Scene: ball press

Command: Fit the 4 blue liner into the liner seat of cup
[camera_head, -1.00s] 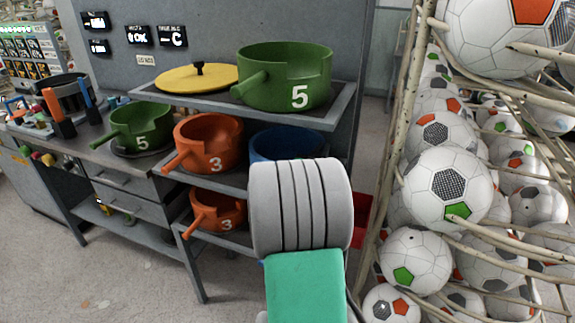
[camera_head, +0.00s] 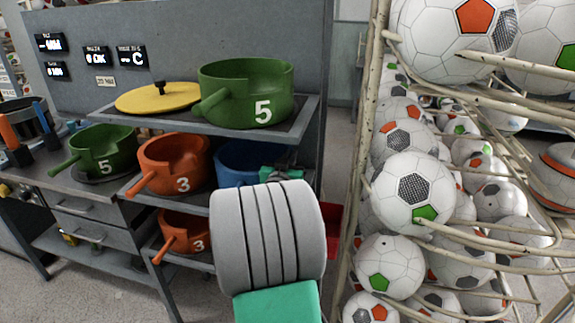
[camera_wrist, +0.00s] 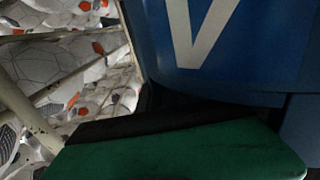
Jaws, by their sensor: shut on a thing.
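The blue liner (camera_head: 231,163) is a blue pot on the middle shelf, right of an orange pot, partly hidden by my arm. In the wrist view the blue liner (camera_wrist: 250,45) fills the upper right, very close, with part of a white mark on its wall. My gripper (camera_head: 277,176) is at the right side of the blue liner, largely hidden behind my grey wrist link. Its green body spans the bottom of the wrist view. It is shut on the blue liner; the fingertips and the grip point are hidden. I cannot make out the cup or its liner seat.
Orange pots marked 3 (camera_head: 172,165) stand left and below (camera_head: 183,233). A green pot marked 5 (camera_head: 245,92) and a yellow lid (camera_head: 157,97) sit on the shelf above. A ball rack (camera_head: 375,120) stands close on the right. Floor is free at lower left.

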